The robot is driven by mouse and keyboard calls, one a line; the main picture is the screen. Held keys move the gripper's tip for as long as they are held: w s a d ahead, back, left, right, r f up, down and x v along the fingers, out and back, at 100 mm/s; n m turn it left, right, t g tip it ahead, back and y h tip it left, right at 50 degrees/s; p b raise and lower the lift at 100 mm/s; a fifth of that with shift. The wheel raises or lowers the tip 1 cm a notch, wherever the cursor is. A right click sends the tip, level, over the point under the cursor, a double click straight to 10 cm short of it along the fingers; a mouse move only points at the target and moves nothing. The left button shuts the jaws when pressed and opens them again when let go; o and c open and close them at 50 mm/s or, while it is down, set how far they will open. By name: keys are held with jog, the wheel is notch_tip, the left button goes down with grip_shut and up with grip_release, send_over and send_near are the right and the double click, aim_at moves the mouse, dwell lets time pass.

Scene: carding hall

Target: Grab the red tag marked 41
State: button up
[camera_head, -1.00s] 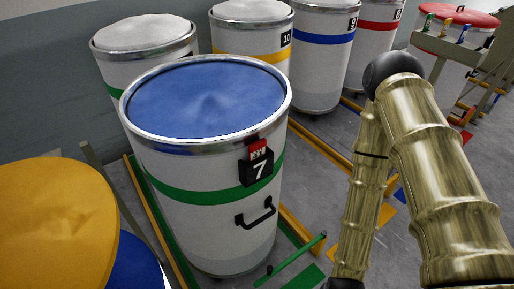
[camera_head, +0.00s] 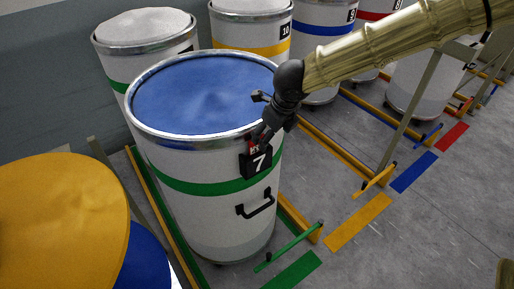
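A small red tag (camera_head: 253,149) sits at the top of a black plate (camera_head: 257,163) marked 7, just under the metal rim of the front drum. Its number is too small to read, and my gripper covers part of it. My gripper (camera_head: 262,138) is dark and points down and left at the rim, its tips right at the tag. The fingers blend together, so I cannot tell whether they are open or shut, or whether they touch the tag.
The front drum (camera_head: 210,180) is white with a green band, a black handle (camera_head: 256,204) and blue contents (camera_head: 200,92). Several more drums stand behind. A yellow round top (camera_head: 65,225) is at the lower left. A green bar (camera_head: 290,247) stands low in front; grey floor lies right.

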notch_tip(320, 180, up, 5)
jog(key=a+m, duration=0.1)
jog(key=m, duration=0.1)
jog(key=p, duration=0.3)
send_over(257, 154)
jog(key=shift+y, duration=0.4)
jog(key=shift+s+d+f, duration=0.1)
jog(key=shift+f, duration=1.5)
jog(key=shift+s+d+f, duration=0.15)
jog(key=shift+f, duration=1.4)
jog(key=shift+s+d+f, duration=0.1)
jog(key=shift+f, duration=1.5)
jog(key=c, duration=1.1)
